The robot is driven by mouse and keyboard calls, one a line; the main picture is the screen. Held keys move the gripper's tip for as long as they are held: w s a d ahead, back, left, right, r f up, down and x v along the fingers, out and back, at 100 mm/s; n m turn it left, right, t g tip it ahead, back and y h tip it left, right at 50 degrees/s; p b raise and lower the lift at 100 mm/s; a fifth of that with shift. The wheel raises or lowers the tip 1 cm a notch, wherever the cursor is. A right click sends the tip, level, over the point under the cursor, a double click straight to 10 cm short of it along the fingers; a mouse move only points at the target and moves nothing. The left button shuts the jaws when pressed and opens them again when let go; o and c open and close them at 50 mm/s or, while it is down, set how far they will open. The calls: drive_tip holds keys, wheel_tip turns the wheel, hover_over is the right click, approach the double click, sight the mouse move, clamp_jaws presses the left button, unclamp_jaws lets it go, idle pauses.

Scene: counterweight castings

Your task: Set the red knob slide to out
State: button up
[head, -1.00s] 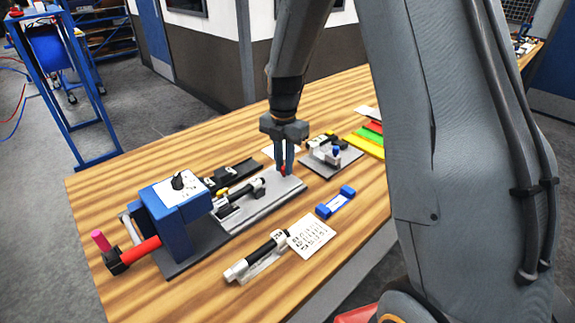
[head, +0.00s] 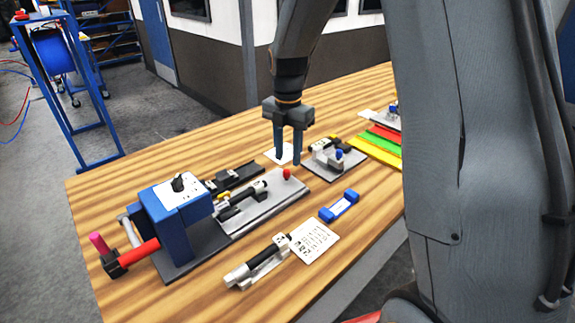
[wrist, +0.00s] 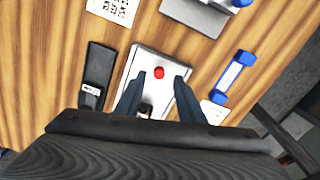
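The red knob (head: 287,174) stands near the far right end of a light grey plate (head: 262,208). The plate runs out from the blue housing (head: 175,222). In the wrist view the red knob (wrist: 158,72) lies between the fingertips, on the bare plate (wrist: 150,58). In the wrist view my gripper (wrist: 158,76) is also open. Any slide marking by the knob is too small to read.
A black and white cylinder (head: 245,200) lies along the plate, with a black block (head: 235,177) behind. A blue handle piece (head: 339,206) and a printed card (head: 314,241) lie in front. Another small fixture (head: 336,160) stands to the right. A red bar (head: 130,255) sticks out at left.

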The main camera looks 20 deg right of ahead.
drive_tip(key=shift+r+b, duration=0.3)
drive_tip(key=shift+r, duration=1.35)
drive_tip(key=s+f+m, duration=0.1)
drive_tip(key=s+m, duration=0.5)
drive_tip(key=m, duration=0.2)
drive_tip(key=s+d+f+m+t, duration=0.1)
drive_tip(key=s+f+m, duration=0.1)
drive_tip(key=s+m, duration=0.4)
drive_tip(key=s+f+m+b, duration=0.1)
drive_tip(key=s+f+m, duration=0.1)
drive_tip(key=s+m, duration=0.5)
drive_tip(key=shift+s+d+f+m, duration=0.1)
drive_tip(key=shift+m, duration=0.9)
drive_tip(key=shift+d+f+m, duration=0.1)
drive_tip(key=shift+m, duration=0.9)
drive_tip(key=shift+s+f+m, duration=0.15)
drive_tip(key=shift+s+m, duration=0.4)
drive_tip(key=shift+m, duration=0.15)
